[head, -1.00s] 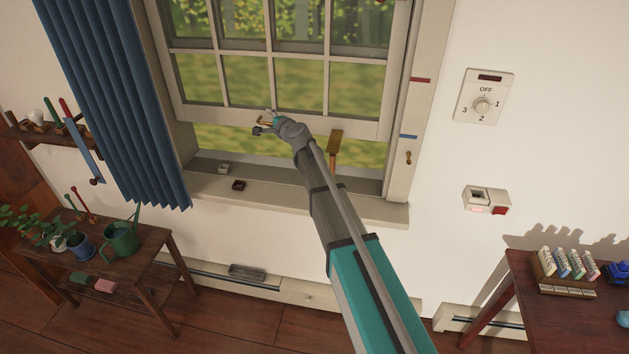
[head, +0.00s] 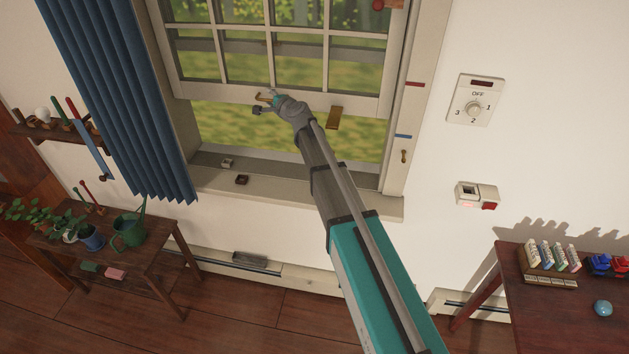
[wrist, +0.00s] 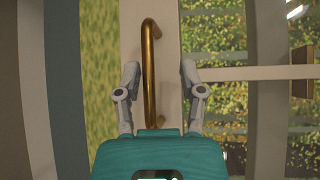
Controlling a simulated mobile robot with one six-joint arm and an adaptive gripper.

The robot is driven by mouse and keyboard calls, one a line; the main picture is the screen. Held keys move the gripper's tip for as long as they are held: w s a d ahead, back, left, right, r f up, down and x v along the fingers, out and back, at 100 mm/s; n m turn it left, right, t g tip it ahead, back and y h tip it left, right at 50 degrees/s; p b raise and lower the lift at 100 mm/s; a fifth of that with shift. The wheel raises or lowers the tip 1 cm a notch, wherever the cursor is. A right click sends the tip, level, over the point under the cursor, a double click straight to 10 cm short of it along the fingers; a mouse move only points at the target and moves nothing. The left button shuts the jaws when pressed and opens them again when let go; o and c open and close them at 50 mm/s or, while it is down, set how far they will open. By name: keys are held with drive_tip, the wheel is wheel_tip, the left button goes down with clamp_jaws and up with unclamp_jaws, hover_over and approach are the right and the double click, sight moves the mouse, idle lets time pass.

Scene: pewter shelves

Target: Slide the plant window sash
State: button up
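The window sash (head: 225,92) is a pale multi-pane frame, partly raised, with an open gap below its bottom rail. A brass bar handle (wrist: 150,75) sits on that rail; in the head view it is small and partly hidden by my gripper (head: 264,101). In the wrist view my gripper (wrist: 160,68) has a finger on each side of the handle, spread apart. The handle lies nearer the left fingertip; I cannot tell whether they touch. A red mark (head: 414,84) and a blue mark (head: 402,136) are on the right window frame. The rail's right end is between their heights.
A blue curtain (head: 115,95) hangs left of the window. Two small blocks sit on the sill (head: 320,196). A plant table (head: 165,232) stands lower left, and a dark table (head: 500,290) lower right. A dial panel (head: 474,100) and a switch (head: 478,195) are on the right wall.

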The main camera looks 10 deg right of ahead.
drive_tip(key=p+v, duration=0.2)
drive_tip(key=v, duration=1.1)
drive_tip(key=s+d+f+n+g+h, duration=0.1)
drive_tip(key=s+d+f+n+g, duration=0.1)
drive_tip(key=s+f+n+g, duration=0.3)
drive_tip(key=s+d+f+n+g+h+b, duration=0.1)
drive_tip(key=s+d+f+n+g, duration=0.2)
drive_tip(key=s+f+n, duration=0.3)
drive_tip(key=shift+s+f+n+g+h, duration=0.4)
drive_tip(key=shift+s+f+g, duration=0.85)
drive_tip(key=shift+s, duration=2.4)
drive_tip(key=shift+f+t, duration=0.35)
drive_tip(key=w+a+r+m+t+y, duration=0.1)
drive_tip(key=w+a+r+m+t, duration=0.1)
drive_tip(key=w+r+m+t, duration=0.3)
drive_tip(key=w+a+r+m+t+y, duration=0.1)
drive_tip(key=w+a+r+m+t, duration=0.2)
drive_tip(key=w, duration=1)
wheel_tip(320, 180, up, 5)
drive_tip(key=m+t, duration=0.1)
drive_tip(key=m, duration=0.2)
drive_tip(key=shift+m+t+y, duration=0.4)
